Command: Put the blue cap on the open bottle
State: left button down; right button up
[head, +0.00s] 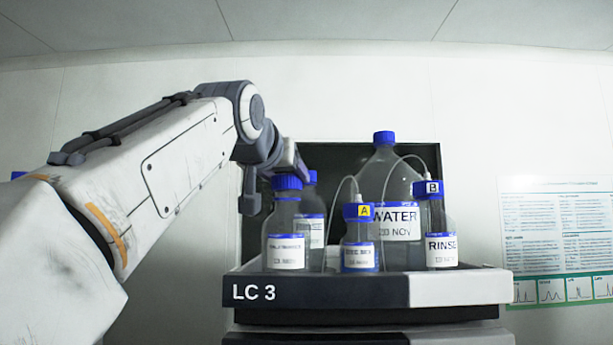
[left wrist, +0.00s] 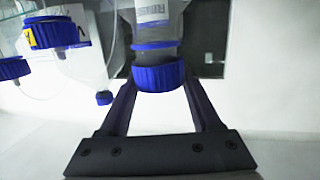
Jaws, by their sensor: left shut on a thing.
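A clear, labelled bottle (head: 286,226) stands at the left front of the tray, with a blue cap (head: 287,183) at the top of its neck. My left gripper (head: 288,170) comes in from the left, above and behind this bottle, and partly blends with the dark panel. In the left wrist view, which is upside down, the blue cap (left wrist: 159,78) is between the fingers of my shut left gripper (left wrist: 160,88). The bottle (left wrist: 156,20) lines up with the cap, and its neck meets it. I cannot tell whether the cap is fully seated. My right gripper is not in view.
The tray (head: 320,291) marked LC 3 is crowded. A second blue-capped bottle (head: 312,215) stands close behind. The A bottle (head: 360,258), the large WATER bottle (head: 395,195) and the RINSE bottle (head: 440,252) stand to the right; thin tubes rise from bottles A and B.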

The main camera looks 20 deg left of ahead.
pick_arm(q)
jog(key=shift+f+b, duration=0.4)
dwell(0.3)
grip_release()
jog(key=shift+s, duration=0.15)
jog(key=shift+s, duration=0.35)
jog(key=s+b, duration=0.1)
jog(key=s, duration=0.2)
jog(key=s+r+b, duration=0.1)
jog(key=s, duration=0.2)
jog(key=s+d, duration=0.1)
jog(key=s, duration=0.2)
jog(key=shift+s+r+b, duration=0.2)
jog(key=shift+r+b, duration=0.1)
jog(key=shift+b, duration=0.1)
jog(key=shift+w+a, duration=0.1)
jog(key=shift+w, duration=0.05)
